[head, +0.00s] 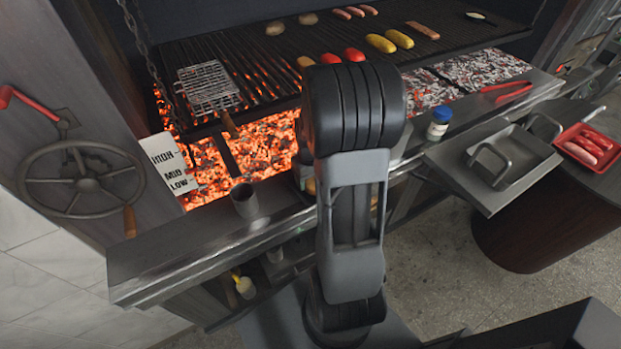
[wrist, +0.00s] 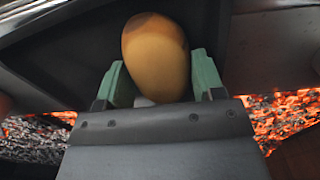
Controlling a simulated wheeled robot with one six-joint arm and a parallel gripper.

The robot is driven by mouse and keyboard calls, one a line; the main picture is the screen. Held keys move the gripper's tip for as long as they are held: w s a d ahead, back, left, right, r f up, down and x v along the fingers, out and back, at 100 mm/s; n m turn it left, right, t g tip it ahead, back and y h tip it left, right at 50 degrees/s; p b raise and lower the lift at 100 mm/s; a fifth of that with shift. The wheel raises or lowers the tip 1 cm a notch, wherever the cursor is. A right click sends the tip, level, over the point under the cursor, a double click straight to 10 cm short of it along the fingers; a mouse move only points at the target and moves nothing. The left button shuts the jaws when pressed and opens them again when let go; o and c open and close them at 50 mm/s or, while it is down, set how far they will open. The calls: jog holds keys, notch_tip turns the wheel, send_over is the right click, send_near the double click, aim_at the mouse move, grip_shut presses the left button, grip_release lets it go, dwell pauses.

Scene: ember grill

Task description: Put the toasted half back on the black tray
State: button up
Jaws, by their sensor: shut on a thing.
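In the wrist view, my gripper (wrist: 155,82) is shut on the toasted half (wrist: 156,52), a smooth golden-brown rounded piece between two green fingertips. Its far end points up in the picture. In the head view my own arm hides the gripper and the half. A dark surface (wrist: 75,45) lies behind the half in the wrist view; I cannot tell whether it is the black tray. No black tray shows clearly in the head view. Small tan bits (head: 311,187) show beside my arm at the front ledge, mostly hidden.
The grill grate (head: 250,75) holds sausages, corn (head: 380,43), red pieces (head: 354,55) and a wire basket (head: 207,87). Glowing embers (head: 262,145) lie below. A metal cup (head: 245,200) stands on the front ledge. A jar (head: 438,123), grey pan (head: 512,168) and red tray (head: 602,164) are at right.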

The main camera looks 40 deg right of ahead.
jog(key=o, duration=0.6)
jog(key=shift+o, duration=0.2)
notch_tip(320, 180, up, 12)
jog(key=f, duration=0.1)
jog(key=s+a+r+t, duration=0.2)
jog(key=s+a, duration=0.1)
jog(key=a, duration=0.5)
jog(key=s+a+r+n+t, duration=0.1)
jog(key=s+a, duration=0.3)
jog(key=a, duration=0.5)
jog(key=shift+r+n+t+p, duration=0.3)
jog(key=shift+r+t+p, duration=0.15)
jog(key=shift+r, duration=0.45)
